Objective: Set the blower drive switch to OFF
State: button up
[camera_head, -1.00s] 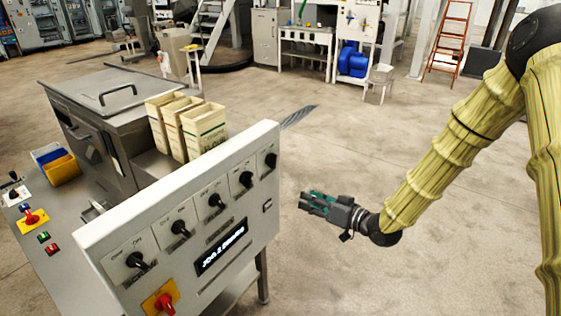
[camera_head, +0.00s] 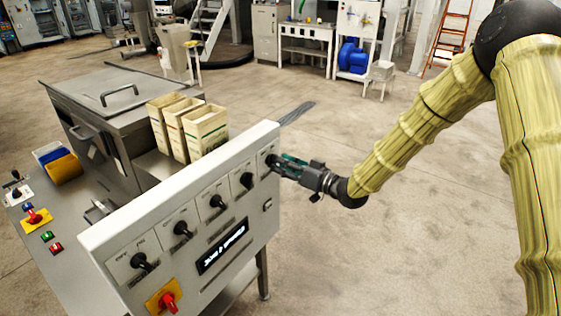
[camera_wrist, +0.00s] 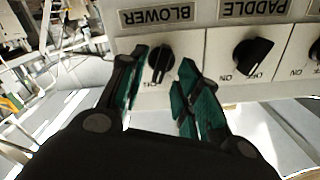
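The blower switch is a black rotary knob (camera_wrist: 161,64) on a pale plate under a BLOWER label (camera_wrist: 156,15), which appears upside down in the wrist view. In the head view it is the rightmost knob (camera_head: 270,160) on the white slanted panel (camera_head: 130,222). My gripper (camera_head: 281,165) is at that knob. In the wrist view my gripper (camera_wrist: 164,60) is open, with one green-padded finger on each side of the knob. Contact with it cannot be told. An ON mark shows beside the knob; the other marking is partly hidden by the finger.
The PADDLE knob (camera_wrist: 253,57) is beside the blower switch, with more knobs along the panel. Three cartons (camera_head: 206,128) stand behind the panel. The floor to the right is clear.

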jog(key=shift+w+a, duration=0.4)
jog(key=shift+a, duration=0.15)
jog(key=shift+c, duration=0.2)
grip_shut()
jog(key=shift+f, duration=0.1)
jog(key=shift+s+n+b, duration=0.15)
jog(key=shift+n+b, duration=4.15)
jog(key=shift+n, duration=0.1)
